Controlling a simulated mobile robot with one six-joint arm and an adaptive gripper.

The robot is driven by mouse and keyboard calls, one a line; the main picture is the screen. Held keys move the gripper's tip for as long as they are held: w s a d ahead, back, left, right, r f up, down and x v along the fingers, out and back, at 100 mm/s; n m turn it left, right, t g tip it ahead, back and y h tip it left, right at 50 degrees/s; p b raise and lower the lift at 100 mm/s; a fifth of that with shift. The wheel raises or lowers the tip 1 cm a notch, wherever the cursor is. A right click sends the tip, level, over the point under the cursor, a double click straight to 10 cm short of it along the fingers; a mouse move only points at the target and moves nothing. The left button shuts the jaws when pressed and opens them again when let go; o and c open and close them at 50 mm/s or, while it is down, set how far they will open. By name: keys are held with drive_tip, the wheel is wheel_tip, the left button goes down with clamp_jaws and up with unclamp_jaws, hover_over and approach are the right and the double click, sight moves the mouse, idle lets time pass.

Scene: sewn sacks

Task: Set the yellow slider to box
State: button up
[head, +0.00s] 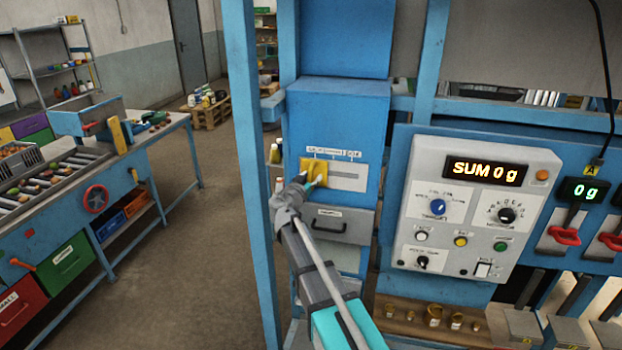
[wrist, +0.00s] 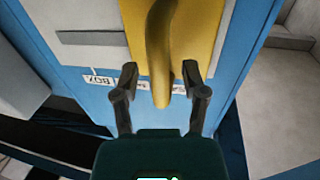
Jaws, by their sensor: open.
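The yellow slider (head: 314,169) stands at the left end of a pale horizontal slot (head: 350,178) on a blue cabinet in the head view. In the wrist view, the slider (wrist: 198,38) is a yellow plate with a curved handle, and the scene appears upside down. My gripper (wrist: 160,70) is open, with one finger on each side of the handle's end; contact cannot be told. A BOX label (wrist: 104,80) lies left of the slider there, toward the slot's far end.
A grey drawer (head: 343,224) sits just below the slot. A blue post (head: 252,150) stands left of the cabinet. A control panel (head: 473,213) reading SUM 0 g is to the right. A workbench (head: 60,220) with a roller track stands far left.

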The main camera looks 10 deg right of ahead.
clamp_jaws()
drive_tip(key=shift+s, duration=0.1)
idle(0.4)
